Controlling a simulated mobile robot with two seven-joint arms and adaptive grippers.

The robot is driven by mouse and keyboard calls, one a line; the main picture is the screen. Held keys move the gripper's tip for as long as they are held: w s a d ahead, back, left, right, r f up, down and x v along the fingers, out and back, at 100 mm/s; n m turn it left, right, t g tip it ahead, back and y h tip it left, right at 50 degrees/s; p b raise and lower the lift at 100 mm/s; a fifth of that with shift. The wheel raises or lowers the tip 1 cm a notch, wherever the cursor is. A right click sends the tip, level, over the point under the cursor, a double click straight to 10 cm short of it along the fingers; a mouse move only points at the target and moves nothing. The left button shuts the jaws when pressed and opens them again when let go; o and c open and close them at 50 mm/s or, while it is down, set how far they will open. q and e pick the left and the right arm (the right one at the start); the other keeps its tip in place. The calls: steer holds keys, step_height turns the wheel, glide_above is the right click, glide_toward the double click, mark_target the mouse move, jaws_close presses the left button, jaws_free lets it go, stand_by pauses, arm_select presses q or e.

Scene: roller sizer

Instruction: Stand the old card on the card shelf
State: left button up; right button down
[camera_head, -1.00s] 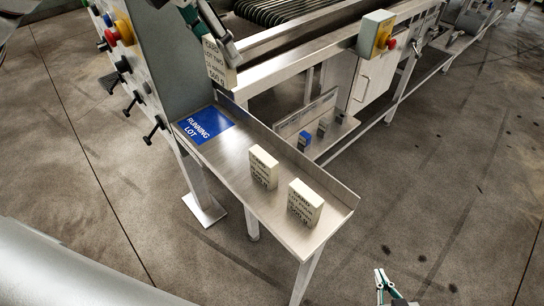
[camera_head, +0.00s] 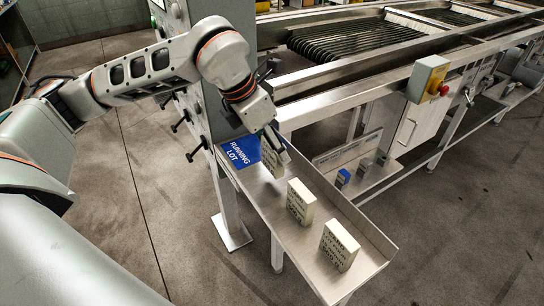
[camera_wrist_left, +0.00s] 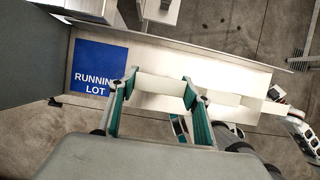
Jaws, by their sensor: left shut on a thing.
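The metal card shelf (camera_head: 335,216) has a raised back lip and a blue "RUNNING LOT" square (camera_head: 240,151) at its left end. My left gripper (camera_head: 277,138) is shut on a cream card (camera_head: 272,158) with dark print, low over the shelf just right of the blue square. The held card (camera_wrist_left: 160,86) also shows between the two fingers in the left wrist view. I cannot tell whether its lower edge touches the shelf. Two similar cream cards stand upright farther along, a middle one (camera_head: 301,203) and an end one (camera_head: 340,245).
A grey panel with knobs and black levers (camera_head: 190,140) stands close to the left of the shelf. Behind is a small rack (camera_head: 352,165) with a blue block and grey blocks, under the roller machine (camera_head: 350,40). Shelf surface between the cards is bare.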

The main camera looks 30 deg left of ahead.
mark_target(268, 150)
arm_select(q)
step_height(268, 150, down, 3)
steer(key=shift+s+f, duration=0.1)
steer(key=shift+f, duration=0.2)
steer(key=o, duration=1.1)
steer(key=shift+f, duration=0.1)
steer(key=shift+o, duration=0.2)
steer(key=shift+r, duration=0.3)
steer(key=v, duration=1.1)
steer(key=shift+a+r, duration=0.15)
steer(key=shift+r, duration=0.2)
